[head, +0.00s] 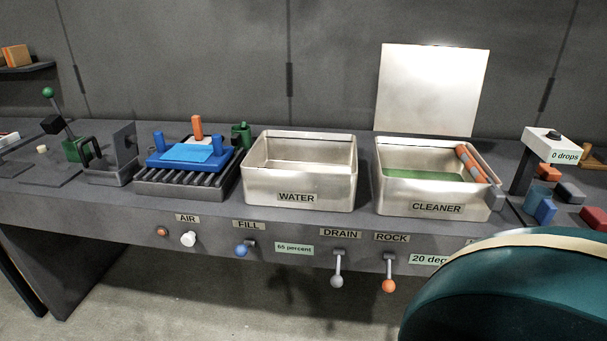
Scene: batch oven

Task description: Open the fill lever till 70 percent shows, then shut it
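The fill lever (241,250) has a blue ball knob and sits on the bench front under the FILL label (249,225). Its knob sits close to its bracket, unlike the long drain and rock levers, which hang straight down. The green readout (294,248) to its right shows 65 percent. The metal WATER tank (325,196) stands open on the bench above; I cannot make out a water level in it. Neither of my grippers is in view, and nothing touches the fill lever.
The grey-knobbed drain lever (337,281) and orange-knobbed rock lever (389,285) hang to the right. A white air knob (188,239) is to the left. The CLEANER tank (436,208) holds green liquid. A large teal shape blocks the lower right. Space before the fill lever looks clear.

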